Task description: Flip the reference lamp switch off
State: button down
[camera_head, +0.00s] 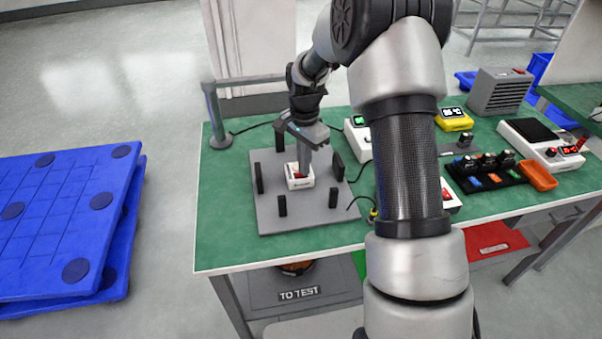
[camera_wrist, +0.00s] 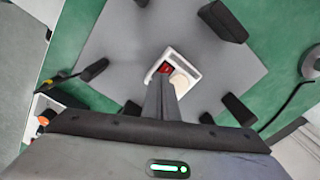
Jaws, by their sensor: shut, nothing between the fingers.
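The likely reference lamp switch is a small white box (camera_head: 299,180) with a red rocker, on a grey plate (camera_head: 328,215) with several black posts. In the wrist view the white switch box (camera_wrist: 186,61) shows a red part on its left and a pale round part on its right. My gripper (camera_head: 306,170) points down at the box from above. In the wrist view my shut fingertips (camera_wrist: 161,82) overlap the near edge of the red part. I cannot tell whether they touch it. Nothing is between the fingers.
The green bench (camera_head: 225,240) carries a white device with a green display (camera_head: 357,135), a yellow meter (camera_head: 454,119), a black rack of modules (camera_head: 485,172) and an orange tray (camera_head: 538,175). A post (camera_head: 215,120) stands at the back left. Blue pallets (camera_head: 60,230) lie left.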

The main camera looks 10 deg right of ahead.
notch_tip(320, 180, up, 7)
jog(key=p, duration=0.4)
jog(key=shift+p, duration=0.35)
dwell(0.3)
